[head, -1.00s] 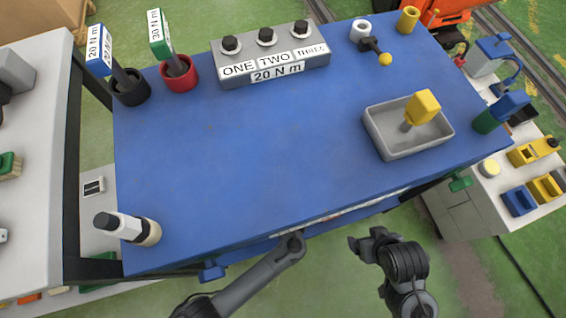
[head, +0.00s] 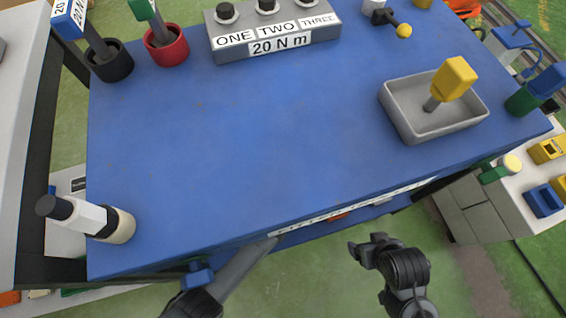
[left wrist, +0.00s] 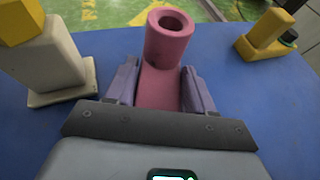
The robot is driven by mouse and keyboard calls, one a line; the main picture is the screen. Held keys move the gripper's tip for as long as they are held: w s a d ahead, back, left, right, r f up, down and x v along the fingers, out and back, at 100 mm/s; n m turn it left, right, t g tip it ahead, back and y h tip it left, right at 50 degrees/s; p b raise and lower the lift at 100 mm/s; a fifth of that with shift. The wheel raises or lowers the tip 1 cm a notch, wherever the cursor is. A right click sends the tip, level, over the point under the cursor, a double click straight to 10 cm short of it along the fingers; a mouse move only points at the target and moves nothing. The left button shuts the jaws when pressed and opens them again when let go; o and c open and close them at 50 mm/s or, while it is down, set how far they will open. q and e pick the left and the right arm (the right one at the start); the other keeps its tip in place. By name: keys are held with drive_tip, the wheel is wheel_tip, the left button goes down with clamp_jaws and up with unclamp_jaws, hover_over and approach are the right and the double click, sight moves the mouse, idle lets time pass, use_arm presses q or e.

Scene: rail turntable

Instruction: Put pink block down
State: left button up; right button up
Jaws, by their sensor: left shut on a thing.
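The pink block (left wrist: 168,40) is a pink piece with a round, hollow upper end. It shows in the left wrist view, upright between the purple-grey fingers of my left gripper (left wrist: 160,82), which is shut on it. A blue surface (left wrist: 225,68) lies below and around it; whether the block touches it is hidden. In the head view, my left arm reaches to the front edge of the blue table (head: 230,140), and its gripper and the block are hidden. My right gripper (head: 362,250) is in front of the table, apart from everything; its jaw opening is unclear.
In the left wrist view, a pale block with a yellow top (left wrist: 50,55) stands close on the left, and a yellow piece (left wrist: 266,36) at right. In the head view, a grey tray (head: 410,128) holds a yellow-handled tool (head: 455,78). The tabletop's middle is clear.

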use_arm(q)
drive_tip(key=shift+f, duration=0.35)
use_arm(e)
drive_tip(key=shift+f, duration=0.4)
use_arm(q)
drive_tip(key=shift+f, duration=0.15)
drive_tip(key=o, duration=1.3)
drive_tip(key=shift+s+r+p, duration=0.35)
drive_tip(key=shift+r+p, duration=0.05)
drive_tip(key=shift+p, duration=0.05)
drive_tip(key=p+v, duration=0.6)
drive_tip(key=v, duration=0.3)
drive_tip(key=shift+s+a+r, duration=0.1)
drive_tip(key=shift+s, duration=0.2)
drive_tip(key=shift+p+v, duration=0.55)
drive_tip(key=shift+v, duration=0.2)
use_arm(e)
wheel_tip(320, 180, up, 8)
